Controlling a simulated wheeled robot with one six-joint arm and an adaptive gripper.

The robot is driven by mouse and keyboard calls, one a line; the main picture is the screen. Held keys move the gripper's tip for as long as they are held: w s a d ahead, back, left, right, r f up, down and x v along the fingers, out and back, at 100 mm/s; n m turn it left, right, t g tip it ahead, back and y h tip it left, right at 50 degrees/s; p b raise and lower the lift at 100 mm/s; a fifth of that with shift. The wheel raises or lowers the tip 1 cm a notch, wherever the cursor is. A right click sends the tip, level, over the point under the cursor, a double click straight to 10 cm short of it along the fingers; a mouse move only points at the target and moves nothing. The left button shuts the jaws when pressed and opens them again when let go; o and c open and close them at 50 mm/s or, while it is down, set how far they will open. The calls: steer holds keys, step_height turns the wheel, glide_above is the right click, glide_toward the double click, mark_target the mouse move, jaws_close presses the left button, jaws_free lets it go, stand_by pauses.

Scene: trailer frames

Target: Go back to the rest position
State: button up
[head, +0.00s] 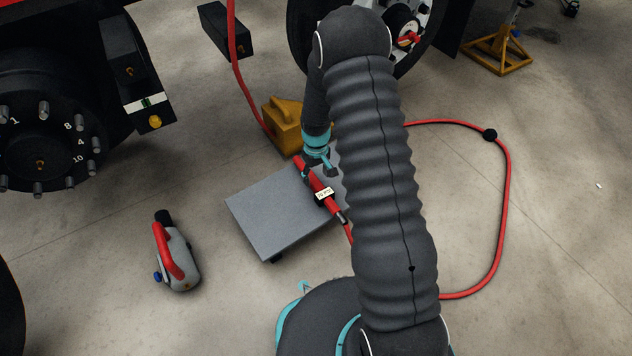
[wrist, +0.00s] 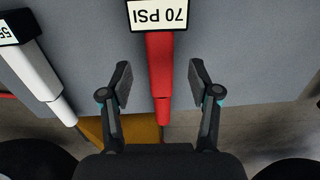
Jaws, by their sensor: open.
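My gripper (head: 322,166) is over the grey flat-topped cart (head: 275,215) in the head view. In the wrist view my gripper (wrist: 159,82) is open, its two fingers apart on either side of a red rod-shaped tool (wrist: 160,62). The tool bears a white label reading 70 PSI (wrist: 158,14). I see a gap between each finger and the tool; I cannot tell the height between them. In the head view the red tool (head: 331,204) lies on the cart, with a red hose from its lower end. My arm hides the cart's right part.
A white tool (wrist: 38,75) with a partly cut-off label lies left of the red one in the wrist view. A yellow wheel chock (head: 283,123) stands behind the cart. A grey and red device (head: 175,255) is on the floor at left. A red hose (head: 507,190) loops at right.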

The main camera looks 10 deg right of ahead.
step_height(320, 180, up, 8)
steer(key=shift+f, duration=0.2)
steer(key=s+r+m+g, duration=0.1)
steer(key=s+m+g, duration=0.1)
steer(key=s, duration=0.5)
steer(key=s+r+t+p, duration=0.2)
steer(key=s+r, duration=0.5)
steer(key=r, duration=0.6)
steer(key=s+r+m+t+p, duration=0.1)
steer(key=s+r+t+p, duration=0.2)
steer(key=r, duration=1.1)
steer(key=s+r+t+p, duration=0.2)
steer(key=s+r+p, duration=0.3)
steer(key=s+r, duration=0.8)
steer(key=shift+s+r+m+t+p, duration=0.2)
steer(key=shift+r+m+t+p, duration=0.15)
steer(key=shift+r, duration=0.35)
steer(key=shift+a, duration=0.1)
